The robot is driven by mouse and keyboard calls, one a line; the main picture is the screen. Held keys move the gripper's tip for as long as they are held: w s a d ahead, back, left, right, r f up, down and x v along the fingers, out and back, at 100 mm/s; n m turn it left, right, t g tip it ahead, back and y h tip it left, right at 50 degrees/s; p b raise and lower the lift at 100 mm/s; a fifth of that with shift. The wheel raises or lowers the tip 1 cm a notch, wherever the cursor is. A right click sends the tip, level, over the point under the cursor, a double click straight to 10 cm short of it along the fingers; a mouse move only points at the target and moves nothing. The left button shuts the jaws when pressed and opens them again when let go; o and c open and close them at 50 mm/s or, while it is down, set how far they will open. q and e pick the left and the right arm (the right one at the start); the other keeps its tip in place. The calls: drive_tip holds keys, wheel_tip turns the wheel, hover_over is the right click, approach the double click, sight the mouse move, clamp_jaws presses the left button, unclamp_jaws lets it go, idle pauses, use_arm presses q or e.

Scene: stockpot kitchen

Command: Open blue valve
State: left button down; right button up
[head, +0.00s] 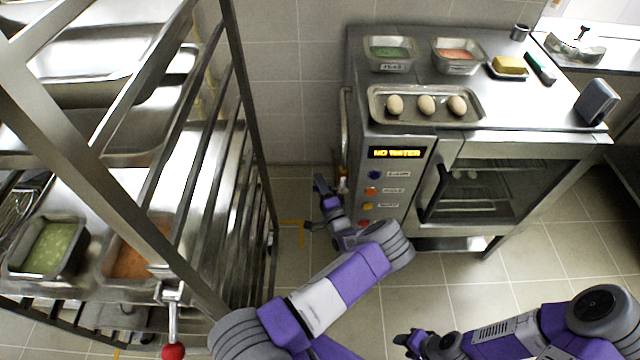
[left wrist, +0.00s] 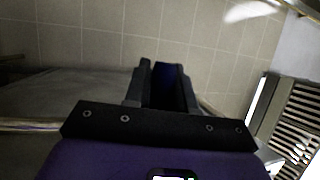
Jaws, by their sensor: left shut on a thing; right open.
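My left gripper (head: 322,186) is low beside the left side of the oven, next to a vertical pipe (head: 344,130) with a brass fitting (head: 342,184). In the left wrist view its fingers (left wrist: 165,85) are shut on a dark blue piece (left wrist: 174,90), which looks like the blue valve's handle. The fingers hide most of it, and its angle cannot be told. The head view does not show the blue handle clearly. My right gripper (head: 408,343) is open and empty above the floor at the bottom.
The oven's display (head: 397,153) reads "NO WATER" above several coloured buttons. The oven top holds a tray (head: 378,104) with three eggs and two small pans. A metal rack (head: 255,130) stands close on the left. Floor between rack and oven is open.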

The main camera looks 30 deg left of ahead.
use_arm(q)
drive_tip(key=shift+w+d+r+m+t+h+p, duration=0.2)
drive_tip(key=shift+r+m+t+p, duration=0.4)
drive_tip(key=shift+m, duration=0.8)
drive_tip(key=shift+w+d+r+m+t+h+p, duration=0.1)
drive_tip(key=shift+d+r+m+t+p, duration=0.45)
drive_tip(key=shift+m, duration=0.85)
drive_tip(key=shift+w+a+r+m+t+h+p, duration=0.1)
drive_tip(key=shift+r+m+t+p, duration=0.25)
drive_tip(key=shift+r+m+t, duration=0.8)
drive_tip(key=shift+f+m, duration=0.25)
drive_tip(key=shift+m, duration=0.2)
drive_tip(key=c, duration=1)
unclamp_jaws()
drive_tip(key=shift+c, duration=0.2)
drive_tip(key=p+v, duration=0.1)
drive_tip(key=v, duration=0.6)
drive_tip(key=shift+s+d+p, duration=0.2)
drive_tip(key=shift+d+p, duration=0.15)
drive_tip(key=shift+p, duration=0.05)
